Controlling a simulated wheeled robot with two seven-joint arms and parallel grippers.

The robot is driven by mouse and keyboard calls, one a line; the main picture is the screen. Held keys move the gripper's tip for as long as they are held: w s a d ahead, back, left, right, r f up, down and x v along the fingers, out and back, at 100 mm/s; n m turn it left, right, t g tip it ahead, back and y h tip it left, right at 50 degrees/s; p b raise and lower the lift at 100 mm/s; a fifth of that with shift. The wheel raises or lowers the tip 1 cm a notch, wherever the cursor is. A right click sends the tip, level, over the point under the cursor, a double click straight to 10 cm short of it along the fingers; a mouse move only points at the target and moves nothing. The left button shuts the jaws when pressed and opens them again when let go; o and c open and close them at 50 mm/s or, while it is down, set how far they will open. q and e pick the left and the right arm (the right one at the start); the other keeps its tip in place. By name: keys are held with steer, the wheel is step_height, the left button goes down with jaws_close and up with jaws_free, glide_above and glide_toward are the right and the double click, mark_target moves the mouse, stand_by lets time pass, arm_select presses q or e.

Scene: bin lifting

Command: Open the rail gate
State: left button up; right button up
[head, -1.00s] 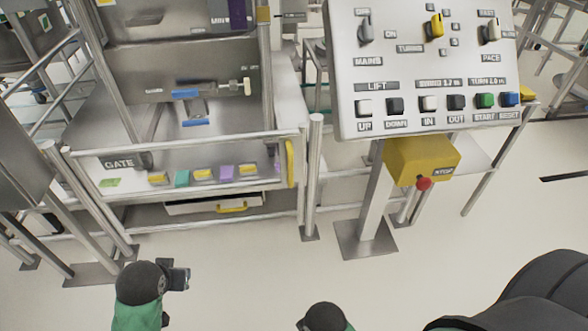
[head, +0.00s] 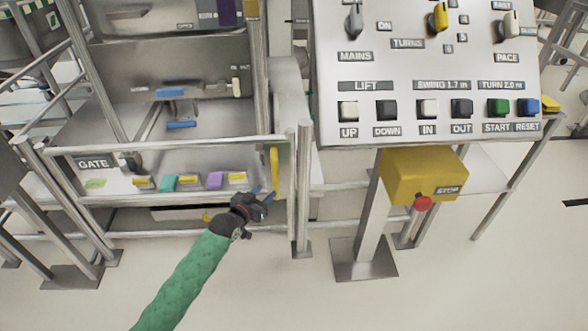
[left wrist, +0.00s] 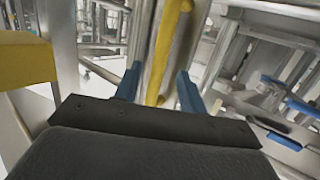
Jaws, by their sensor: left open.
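The rail gate (head: 180,146) is a metal frame of horizontal rails across the front of the machine, with a GATE label at its left. It looks closed. A yellow upright handle (head: 274,168) is at its right end, beside a post. My left gripper (head: 264,194), with blue fingertips, is open just in front of the handle's lower end. In the left wrist view the yellow handle (left wrist: 164,50) appears between the two open fingers (left wrist: 158,88). I see no clear contact. My right gripper is not in view.
A control panel (head: 425,72) with switches and buttons stands to the right. Below it are a yellow box (head: 420,172) and a red stop button (head: 423,204). Metal posts (head: 303,190) stand close right of the handle. The floor in front is clear.

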mark_target(273, 173)
arm_select(q)
steer(key=r, duration=0.1)
steer(key=r+t, duration=0.1)
steer(key=w+r+t+h, duration=0.1)
steer(key=shift+d+r, duration=0.35)
steer(key=shift+x, duration=3.35)
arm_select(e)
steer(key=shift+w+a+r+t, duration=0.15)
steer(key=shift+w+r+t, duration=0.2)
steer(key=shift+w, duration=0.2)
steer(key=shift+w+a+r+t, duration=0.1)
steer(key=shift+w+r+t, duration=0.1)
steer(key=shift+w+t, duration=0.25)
arm_select(q)
jaws_close()
